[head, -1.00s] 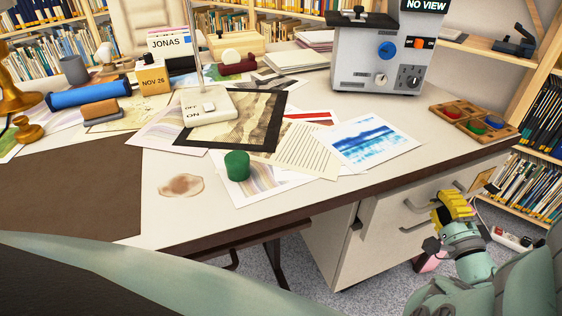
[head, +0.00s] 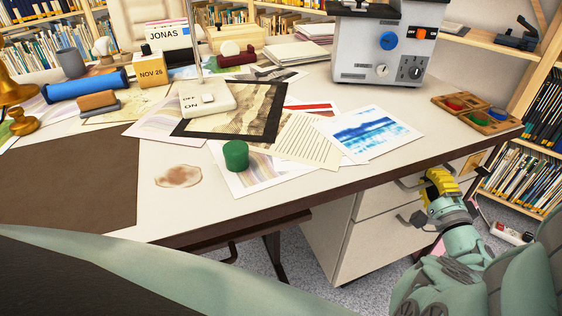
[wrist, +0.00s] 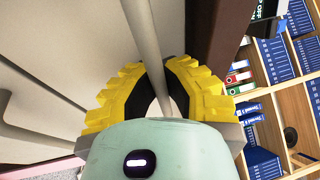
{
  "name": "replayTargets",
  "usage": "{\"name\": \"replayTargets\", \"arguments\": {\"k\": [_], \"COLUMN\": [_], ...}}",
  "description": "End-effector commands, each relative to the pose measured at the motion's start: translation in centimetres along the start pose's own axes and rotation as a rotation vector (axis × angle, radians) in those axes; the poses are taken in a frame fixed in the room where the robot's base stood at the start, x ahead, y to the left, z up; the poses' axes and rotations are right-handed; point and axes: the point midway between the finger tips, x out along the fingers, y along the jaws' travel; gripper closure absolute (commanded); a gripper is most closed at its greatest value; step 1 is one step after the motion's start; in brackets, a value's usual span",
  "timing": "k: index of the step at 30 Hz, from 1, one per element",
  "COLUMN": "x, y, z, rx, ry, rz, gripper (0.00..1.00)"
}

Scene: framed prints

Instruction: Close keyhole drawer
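The drawer unit (head: 362,240) stands under the right end of the desk, with pale fronts and bar handles. A brass-coloured plate (head: 473,163) shows on the upper front at the right; I cannot make out a keyhole in it. My gripper (head: 434,180), with yellow fingers, is at the upper drawer's handle. In the wrist view the grey handle bar (wrist: 146,35) runs between the dark pads of my gripper (wrist: 162,75), which look closed on it. My fingers hide part of the handle in the head view. How far out the drawer stands is hard to tell.
The desktop (head: 300,185) overhangs the drawer fronts just above my gripper. A lower drawer handle (head: 408,221) sticks out nearby. Bookshelves (head: 530,170) stand to the right, with a power strip (head: 510,232) on the floor.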

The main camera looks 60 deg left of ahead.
Motion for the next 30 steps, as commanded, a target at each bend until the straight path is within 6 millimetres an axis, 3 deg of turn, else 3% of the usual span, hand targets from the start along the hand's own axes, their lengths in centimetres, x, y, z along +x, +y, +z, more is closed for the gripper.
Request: {"name": "replayTargets", "arguments": {"k": [1, 11, 22, 30], "x": [0.0, 0.0, -0.5, -3.7], "y": [0.2, 0.1, -0.1, 0.1], "z": [0.1, 0.1, 0.0, -0.1], "rx": [0.001, 0.001, 0.001, 0.000], "ry": [-0.001, -0.001, 0.001, 0.008], "rz": [0.005, 0.002, -0.003, 0.003], "gripper": [0.92, 0.59, 0.59, 0.59]}}
